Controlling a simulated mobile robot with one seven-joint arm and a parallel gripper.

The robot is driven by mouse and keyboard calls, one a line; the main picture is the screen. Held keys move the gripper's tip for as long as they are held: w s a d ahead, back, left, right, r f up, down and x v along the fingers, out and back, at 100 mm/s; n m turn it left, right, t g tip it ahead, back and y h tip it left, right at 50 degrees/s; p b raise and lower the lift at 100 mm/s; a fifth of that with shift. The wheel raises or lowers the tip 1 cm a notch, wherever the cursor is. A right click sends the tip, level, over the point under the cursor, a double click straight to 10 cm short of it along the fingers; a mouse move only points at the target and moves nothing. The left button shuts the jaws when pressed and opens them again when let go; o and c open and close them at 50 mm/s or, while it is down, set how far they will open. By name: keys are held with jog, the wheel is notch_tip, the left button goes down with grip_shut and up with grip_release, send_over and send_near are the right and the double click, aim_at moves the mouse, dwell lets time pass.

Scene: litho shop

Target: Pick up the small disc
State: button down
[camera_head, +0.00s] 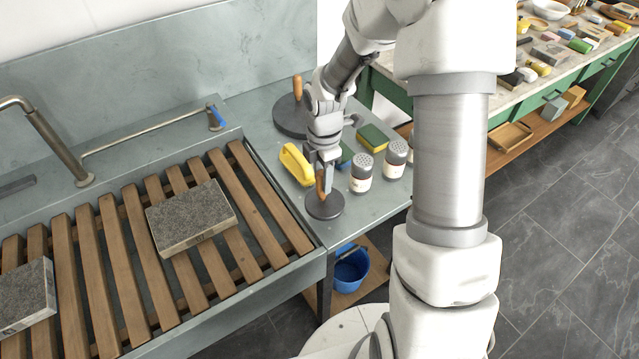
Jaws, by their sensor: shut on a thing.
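The small disc (325,206) is a dark round plate with an upright wooden handle (320,182). It is at the near right end of the grey counter, beside the slatted rack. My gripper (321,172) points down from above and is shut on the handle. I cannot tell whether the disc touches the counter or is slightly above it. A larger dark disc (289,120) with its own wooden handle (298,88) stands farther back on the counter, partly hidden by my arm.
Two shakers (362,173) (396,159) and a yellow-green sponge (372,138) stand to the right. Stone slabs (190,217) (24,297) rest on the wooden slats (262,190). A blue bucket (351,268) is below the counter.

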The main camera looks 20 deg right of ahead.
jog(key=s+d+r, duration=0.6)
jog(key=d, duration=0.3)
jog(key=shift+r+p, duration=0.25)
jog(key=shift+p, duration=0.2)
jog(key=shift+d, duration=0.1)
jog(key=c, duration=1.2)
grip_release()
jog(key=shift+c, duration=0.2)
jog(key=shift+w, duration=0.1)
grip_shut()
